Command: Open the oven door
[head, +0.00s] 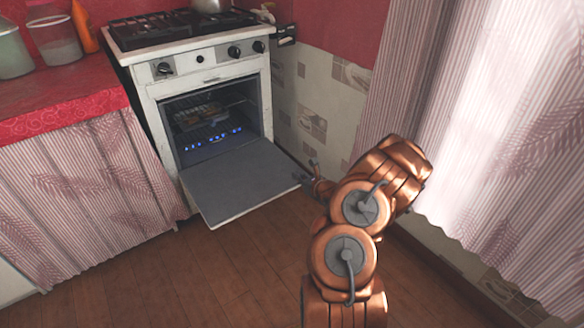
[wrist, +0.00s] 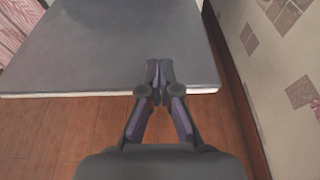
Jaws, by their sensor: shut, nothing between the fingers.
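The white oven (head: 208,77) stands against the wall, with its door (head: 240,180) hinged down, lying open and close to level. The lit cavity shows a rack and a row of blue lights. In the wrist view the door's grey inner face (wrist: 120,45) fills the upper left, with its pale front edge across the middle. My gripper (head: 312,171) is at the right front corner of the door in the head view. In the wrist view my gripper (wrist: 159,68) is shut and empty, its fingertips overlapping the door near its right front corner. I cannot tell whether they touch it.
A red-topped counter (head: 60,95) with jars and an orange bottle stands left of the oven. The tiled wall (head: 318,105) and striped curtain (head: 440,110) are close on the right. The wooden floor (head: 190,265) in front of the door is clear.

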